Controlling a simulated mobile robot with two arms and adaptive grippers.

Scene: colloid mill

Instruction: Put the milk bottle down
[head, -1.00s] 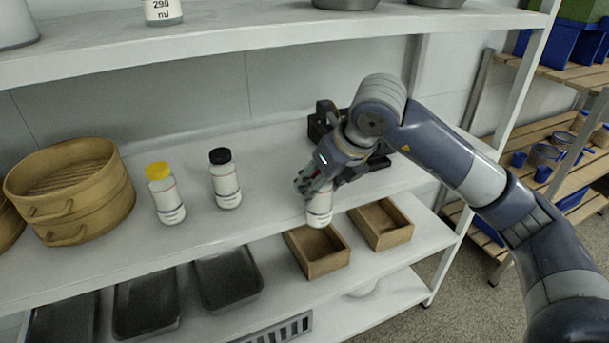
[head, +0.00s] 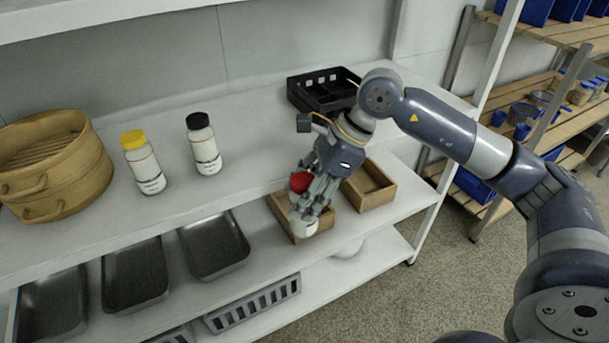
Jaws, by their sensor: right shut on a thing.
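My right gripper (head: 316,197) is shut on the milk bottle (head: 304,228), a white bottle with a red cap. Its fingers wrap around the bottle and hide most of its body. The bottle appears in front of the upper shelf's front edge, over the left wooden box on the lower shelf in the picture. I cannot tell whether its base touches anything. A yellow-capped bottle (head: 145,164) and a black-capped bottle (head: 204,146) stand upright on the upper shelf to the left. My left gripper is out of view.
A bamboo steamer (head: 55,170) stands at the left, and a black crate (head: 325,88) at the back. Wooden boxes (head: 370,188) and metal trays (head: 213,246) sit on the lower shelf. The upper shelf (head: 250,150) is clear between the black-capped bottle and my gripper.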

